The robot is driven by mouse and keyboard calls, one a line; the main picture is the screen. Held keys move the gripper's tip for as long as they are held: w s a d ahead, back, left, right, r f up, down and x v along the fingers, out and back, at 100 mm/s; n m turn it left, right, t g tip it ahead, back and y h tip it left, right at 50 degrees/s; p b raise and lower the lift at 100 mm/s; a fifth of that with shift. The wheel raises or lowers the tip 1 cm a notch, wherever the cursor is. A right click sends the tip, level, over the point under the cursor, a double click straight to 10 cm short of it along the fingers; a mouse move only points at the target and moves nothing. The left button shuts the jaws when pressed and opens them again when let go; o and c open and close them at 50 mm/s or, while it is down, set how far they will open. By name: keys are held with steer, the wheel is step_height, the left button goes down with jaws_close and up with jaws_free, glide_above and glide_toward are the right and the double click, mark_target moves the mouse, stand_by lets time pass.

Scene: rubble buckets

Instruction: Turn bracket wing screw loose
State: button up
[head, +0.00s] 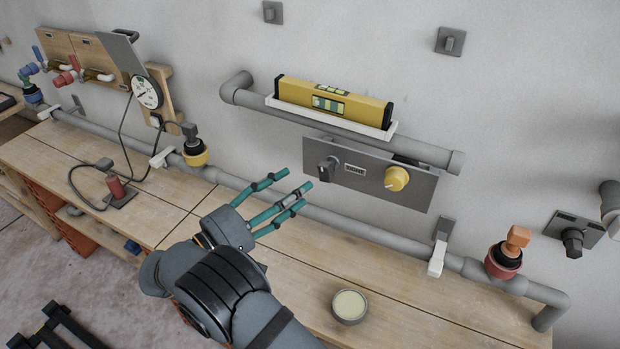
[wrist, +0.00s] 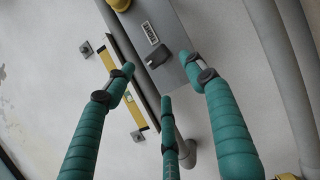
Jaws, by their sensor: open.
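A dark winged knob (head: 327,169) sits at the left end of a grey wall panel (head: 358,180). It also shows in the wrist view (wrist: 158,57). Another dark knob (head: 573,241) sits on a small wall plate at the far right. I cannot tell for certain which one is the bracket wing screw. My gripper (head: 296,188) is open and empty, its teal fingers pointing at the panel from the lower left. In the wrist view the fingers (wrist: 158,78) are spread around the line to the dark winged knob, apparently short of it.
A yellow knob (head: 397,179) sits on the same panel. Above it a yellow level (head: 333,102) rests on a white tray by a grey pipe (head: 438,154). A long lower pipe (head: 370,235) runs along the wall. A round tin (head: 349,306) stands on the wooden bench (head: 420,310).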

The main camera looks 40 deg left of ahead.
steer(key=shift+v, duration=2.05)
